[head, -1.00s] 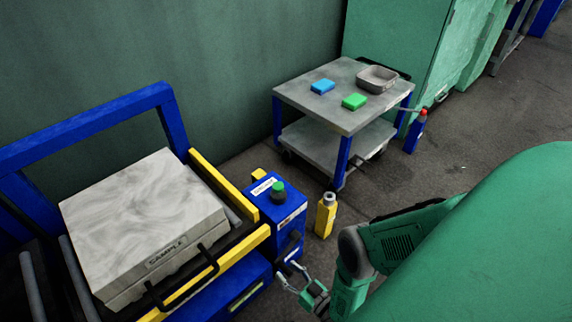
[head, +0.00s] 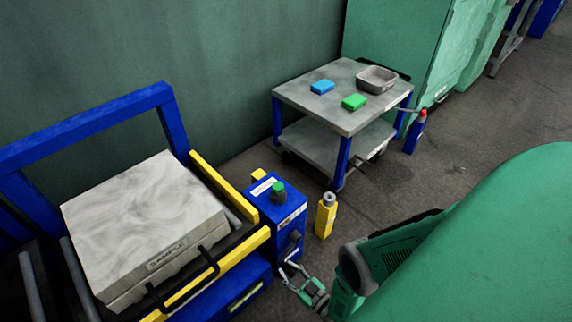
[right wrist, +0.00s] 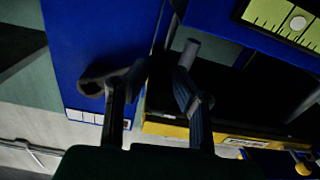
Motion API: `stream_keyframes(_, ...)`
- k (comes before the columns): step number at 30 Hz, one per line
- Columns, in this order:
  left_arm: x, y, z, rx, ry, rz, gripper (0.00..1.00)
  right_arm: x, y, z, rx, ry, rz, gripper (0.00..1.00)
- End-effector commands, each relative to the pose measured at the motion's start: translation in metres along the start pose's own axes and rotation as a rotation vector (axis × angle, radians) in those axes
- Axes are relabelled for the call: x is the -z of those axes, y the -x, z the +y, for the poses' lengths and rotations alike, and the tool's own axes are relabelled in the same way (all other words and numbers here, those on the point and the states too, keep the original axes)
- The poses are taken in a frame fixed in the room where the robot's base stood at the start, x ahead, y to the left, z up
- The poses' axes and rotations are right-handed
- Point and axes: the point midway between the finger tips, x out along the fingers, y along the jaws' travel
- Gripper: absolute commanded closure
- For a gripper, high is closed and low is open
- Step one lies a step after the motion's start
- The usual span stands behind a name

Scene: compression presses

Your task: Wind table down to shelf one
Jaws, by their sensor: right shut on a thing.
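The lift table (head: 233,247) has a yellow edge and carries a grey marbled block labelled SAMPLE (head: 140,225), at the left in the head view. A blue control box (head: 273,212) with a green button stands at its right side. My right gripper (head: 291,270) is at the lower front of this box, shut on what looks like the dark crank handle (head: 290,246). In the right wrist view my right gripper's fingers (right wrist: 155,88) stand before the blue panel, beside a dark handle part (right wrist: 97,82). The exact grip is too dark to tell. My left gripper is not in view.
A grey cart (head: 340,122) with blue legs holds a blue block, a green block and a metal tray. A green scale (right wrist: 285,22) shows in the right wrist view.

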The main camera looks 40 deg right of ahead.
Motion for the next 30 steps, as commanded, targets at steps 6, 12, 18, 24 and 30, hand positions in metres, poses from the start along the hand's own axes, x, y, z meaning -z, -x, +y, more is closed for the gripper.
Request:
stream_keyframes(6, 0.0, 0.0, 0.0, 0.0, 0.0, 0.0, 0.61, -0.016, 0.003, 0.013, -0.001, 0.185, -0.006, 1.0)
stream_keyframes(12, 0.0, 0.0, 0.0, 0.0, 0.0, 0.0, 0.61, -0.021, 0.002, 0.019, -0.002, 0.266, -0.008, 1.0)
stream_keyframes(18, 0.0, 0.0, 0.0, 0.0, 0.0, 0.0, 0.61, -0.022, 0.002, 0.02, -0.003, 0.29, -0.008, 1.0)
stream_keyframes(24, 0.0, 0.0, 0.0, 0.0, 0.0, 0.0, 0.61, -0.022, 0.002, 0.019, -0.002, 0.29, -0.008, 1.0)
stream_keyframes(30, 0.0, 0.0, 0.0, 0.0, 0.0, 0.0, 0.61, -0.021, 0.002, 0.019, -0.002, 0.289, -0.006, 0.61)
